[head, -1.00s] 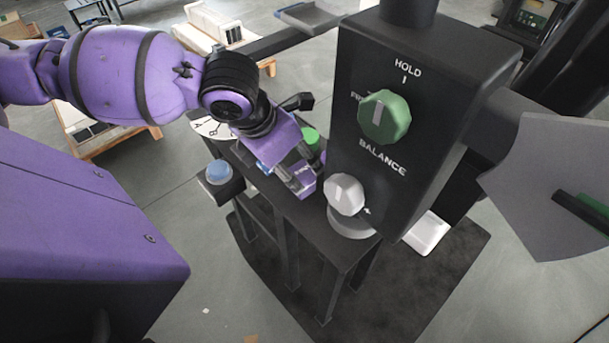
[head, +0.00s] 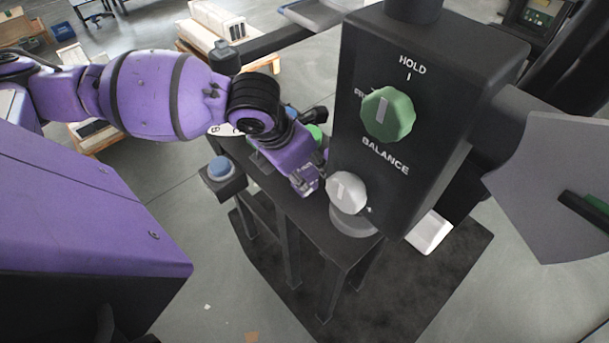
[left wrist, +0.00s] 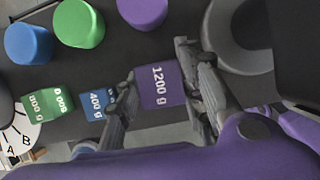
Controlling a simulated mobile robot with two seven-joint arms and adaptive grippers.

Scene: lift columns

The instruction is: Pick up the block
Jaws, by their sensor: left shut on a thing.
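A purple block marked 1200 g (left wrist: 160,88) sits between the fingers of my left gripper (left wrist: 157,66) in the left wrist view. The gripper is shut on it. In the head view my left gripper (head: 306,182) is over the dark bench (head: 300,212), just left of the white knob. Whether the block touches the bench is not clear. A blue block marked 400 g (left wrist: 97,102) and a green block marked 600 g (left wrist: 48,104) are left of the purple one in the wrist view. My right gripper is not in view.
Blue (left wrist: 28,43), green (left wrist: 78,23) and purple (left wrist: 143,10) cylinders stand near the blocks. A blue button (head: 220,167) is to the left.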

